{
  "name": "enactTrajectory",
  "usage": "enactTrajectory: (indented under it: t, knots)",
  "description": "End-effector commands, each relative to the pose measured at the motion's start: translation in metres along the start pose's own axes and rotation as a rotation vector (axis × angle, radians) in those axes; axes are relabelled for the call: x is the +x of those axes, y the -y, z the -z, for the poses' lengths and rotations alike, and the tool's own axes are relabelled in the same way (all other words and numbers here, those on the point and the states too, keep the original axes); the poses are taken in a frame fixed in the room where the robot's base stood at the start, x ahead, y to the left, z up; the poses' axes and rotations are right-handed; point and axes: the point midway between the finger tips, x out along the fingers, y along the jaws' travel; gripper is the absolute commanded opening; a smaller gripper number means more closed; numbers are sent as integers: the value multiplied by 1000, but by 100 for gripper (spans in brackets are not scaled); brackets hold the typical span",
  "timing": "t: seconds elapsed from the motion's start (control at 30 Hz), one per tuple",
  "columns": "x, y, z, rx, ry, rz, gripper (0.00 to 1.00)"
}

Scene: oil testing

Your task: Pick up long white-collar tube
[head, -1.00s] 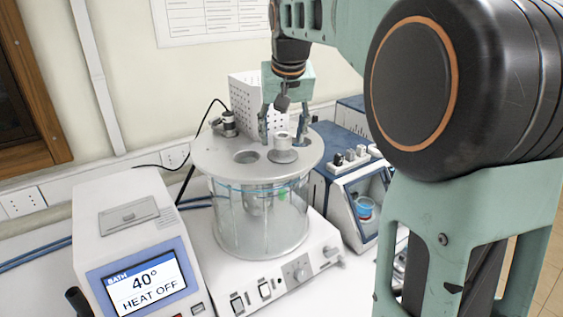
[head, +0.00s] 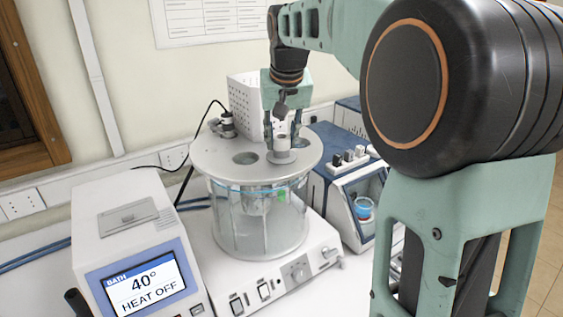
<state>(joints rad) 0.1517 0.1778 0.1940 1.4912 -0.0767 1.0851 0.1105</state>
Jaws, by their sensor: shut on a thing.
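The white-collar tube (head: 281,156) stands upright in the round lid (head: 222,171) of the glass bath (head: 258,226). Its pale collar rests at the lid's right part and its narrow top rises above it. My gripper (head: 281,146) points down from above, with one finger on each side of the tube's top, and is shut on it. The tube's lower part is below the lid and is hard to make out through the glass.
An open hole (head: 245,158) shows in the lid, left of the tube. A bath controller (head: 140,245) reading 40° HEAT OFF stands at front left. A blue-and-white device (head: 345,185) stands close on the right. A perforated white box (head: 242,100) is behind the lid.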

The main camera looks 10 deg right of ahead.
Motion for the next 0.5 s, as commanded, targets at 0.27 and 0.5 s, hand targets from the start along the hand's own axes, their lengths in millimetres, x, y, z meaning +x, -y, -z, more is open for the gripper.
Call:
enactTrajectory:
  t: [0.27,0.5]
  knots:
    - [-6,0,3,0,-3,0,0]
    - [-32,0,14,0,-3,0,0]
